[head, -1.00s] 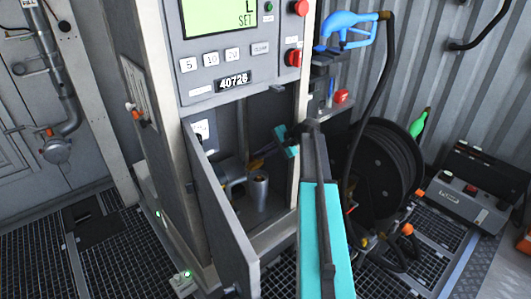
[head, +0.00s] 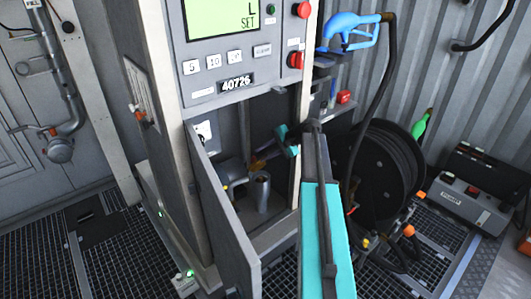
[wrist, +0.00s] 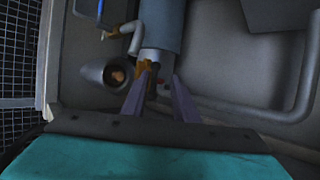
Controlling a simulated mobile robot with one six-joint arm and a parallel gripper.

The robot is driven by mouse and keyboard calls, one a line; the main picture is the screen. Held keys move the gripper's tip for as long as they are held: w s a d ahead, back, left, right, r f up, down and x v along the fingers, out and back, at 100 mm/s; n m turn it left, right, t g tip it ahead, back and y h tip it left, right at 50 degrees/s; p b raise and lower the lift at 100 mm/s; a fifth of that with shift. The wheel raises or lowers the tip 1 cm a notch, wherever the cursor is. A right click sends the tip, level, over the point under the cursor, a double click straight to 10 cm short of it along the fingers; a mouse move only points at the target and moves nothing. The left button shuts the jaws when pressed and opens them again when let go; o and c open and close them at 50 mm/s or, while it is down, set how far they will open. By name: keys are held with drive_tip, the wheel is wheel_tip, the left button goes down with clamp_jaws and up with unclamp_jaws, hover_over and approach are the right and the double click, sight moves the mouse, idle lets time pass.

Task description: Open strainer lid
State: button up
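The strainer sits inside the open lower cabinet. In the head view I see a grey upright cylinder (head: 262,191) with a pipe fitting (head: 236,171) behind it; in the wrist view the cylinder's round mouth (wrist: 108,73) shows a copper-coloured inside. I cannot clearly pick out a separate lid. My gripper (wrist: 160,76) is open in the wrist view, its two fingers apart, right of the mouth and just below a blue-grey cylindrical body (wrist: 161,28). A brass-coloured part (wrist: 144,74) is at the left finger's tip; contact is unclear. In the head view, my wrist partly hides the fingers.
The cabinet door (head: 222,215) stands open on the left of the bay. A bent pipe (wrist: 285,112) runs along the right in the wrist view. A hose reel (head: 385,175) and a blue nozzle (head: 348,27) are to the right of the cabinet.

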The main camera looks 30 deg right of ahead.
drive_tip(key=s+a+r, duration=0.2)
drive_tip(key=s+a, duration=0.1)
drive_tip(key=s, duration=0.4)
drive_tip(key=s+a+r, duration=0.3)
drive_tip(key=s, duration=0.4)
drive_tip(key=shift+s+a, duration=0.2)
drive_tip(key=shift+s, duration=0.15)
idle(0.8)
idle(0.5)
